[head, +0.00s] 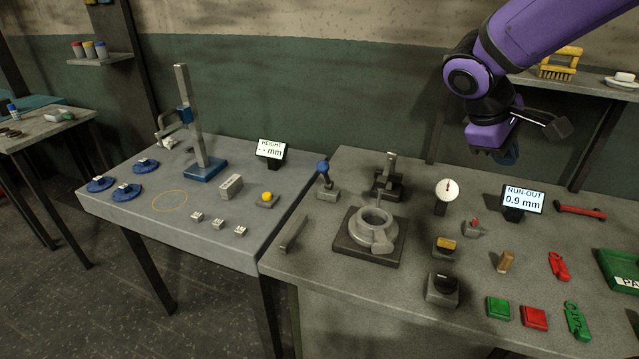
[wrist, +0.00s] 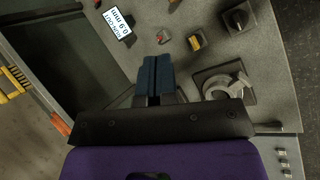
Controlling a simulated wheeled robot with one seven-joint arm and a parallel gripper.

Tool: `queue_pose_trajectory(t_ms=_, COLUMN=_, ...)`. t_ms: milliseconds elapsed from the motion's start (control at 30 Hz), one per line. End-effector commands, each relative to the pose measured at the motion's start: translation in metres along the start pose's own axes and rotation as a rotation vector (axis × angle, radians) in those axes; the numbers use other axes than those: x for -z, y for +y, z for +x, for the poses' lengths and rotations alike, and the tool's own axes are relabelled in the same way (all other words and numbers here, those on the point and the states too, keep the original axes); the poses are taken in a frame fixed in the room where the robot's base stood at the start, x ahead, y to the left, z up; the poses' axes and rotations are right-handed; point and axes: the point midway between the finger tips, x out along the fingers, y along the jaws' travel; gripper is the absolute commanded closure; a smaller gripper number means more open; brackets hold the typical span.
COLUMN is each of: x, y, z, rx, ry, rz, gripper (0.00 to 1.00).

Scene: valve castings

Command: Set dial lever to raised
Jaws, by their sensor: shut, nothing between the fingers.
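A white round dial (head: 447,188) stands on a dark mount on the right bench. Just right of it and nearer, a small lever with a red tip (head: 474,223) sits on a grey base; it also shows in the wrist view (wrist: 163,37). A blue-knobbed lever (head: 323,170) stands nearly upright on a grey block further left. I cannot tell by label which is the dial lever, and the red one's position is too small to read. My gripper (head: 508,155) is shut and empty, above the back of the bench; its blue fingers (wrist: 155,62) touch nothing.
A ring-shaped casting (head: 374,218) sits on a dark plate. The run-out display (head: 523,200) reads 0.9 mm. A yellow-topped block (head: 445,246), black knob box (head: 442,290) and wooden peg (head: 506,262) stand nearby. A shelf (head: 560,84) is behind my arm.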

Motion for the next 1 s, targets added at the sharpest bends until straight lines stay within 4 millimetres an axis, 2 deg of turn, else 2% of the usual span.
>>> queue_pose_trajectory(t_ms=33, x=0.012, y=0.0, z=0.004, rx=-0.029, ry=-0.025, rz=-0.041, gripper=1.0)
queue_pose_trajectory(t_ms=267, x=0.061, y=0.0, z=0.017, rx=-0.179, ry=-0.119, rz=-0.211, gripper=1.0)
queue_pose_trajectory(t_ms=567, x=0.129, y=-0.011, z=0.031, rx=-0.401, ry=-0.231, rz=-0.433, gripper=1.0)
queue_pose_trajectory(t_ms=767, x=0.176, y=-0.026, z=0.036, rx=-0.567, ry=-0.297, rz=-0.578, gripper=1.0)
queue_pose_trajectory(t_ms=1000, x=0.233, y=-0.054, z=0.041, rx=-0.784, ry=-0.367, rz=-0.749, gripper=1.0)
